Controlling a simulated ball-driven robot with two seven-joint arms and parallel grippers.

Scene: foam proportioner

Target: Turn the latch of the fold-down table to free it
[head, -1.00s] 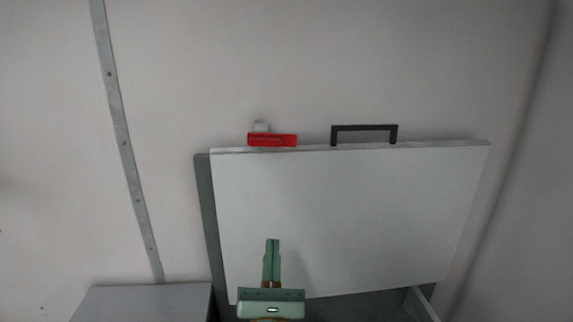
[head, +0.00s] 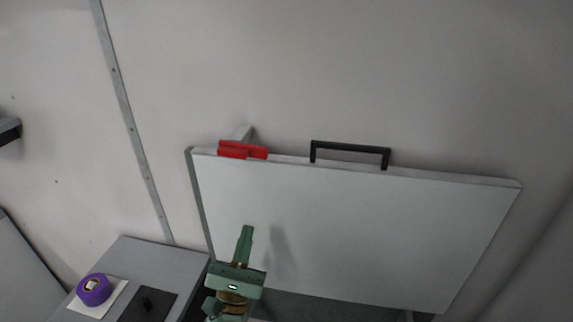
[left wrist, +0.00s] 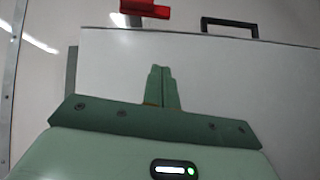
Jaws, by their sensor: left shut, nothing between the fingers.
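The fold-down table (head: 340,225) is a white panel standing folded up against the wall. Its red latch (head: 243,150) sits on the top edge near the left corner, with a small grey bracket behind it. The latch lies roughly along the top edge. It also shows at the top of the left wrist view (left wrist: 146,9). My left gripper (head: 246,230) is green, shut and empty. It is in front of the panel, below the latch and apart from it. In the left wrist view its fingers (left wrist: 161,72) are together and point up. My right gripper is not in view.
A black handle (head: 350,146) stands on the panel's top edge, right of the latch. At the lower left, a grey surface (head: 165,260) holds a purple roll (head: 94,289) and a dark plate (head: 146,304). The wall above the panel is clear.

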